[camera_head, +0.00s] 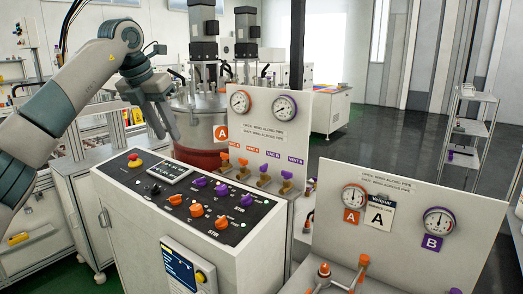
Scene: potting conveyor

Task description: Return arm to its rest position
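My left arm (62,97) comes in from the left edge and reaches up and over. My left gripper (164,122) hangs from it with its fingers pointing down, above the back left of the control console (205,255). Its two fingers stand apart with nothing seen between them, and it touches nothing that I can make out. My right arm and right gripper are not in view.
The console has a red button (132,156) and orange and purple knobs. Behind it are a reddish vessel (197,155) and a gauge panel (262,128) with valves. A second gauge panel (405,235) stands front right. Open floor (375,140) lies behind.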

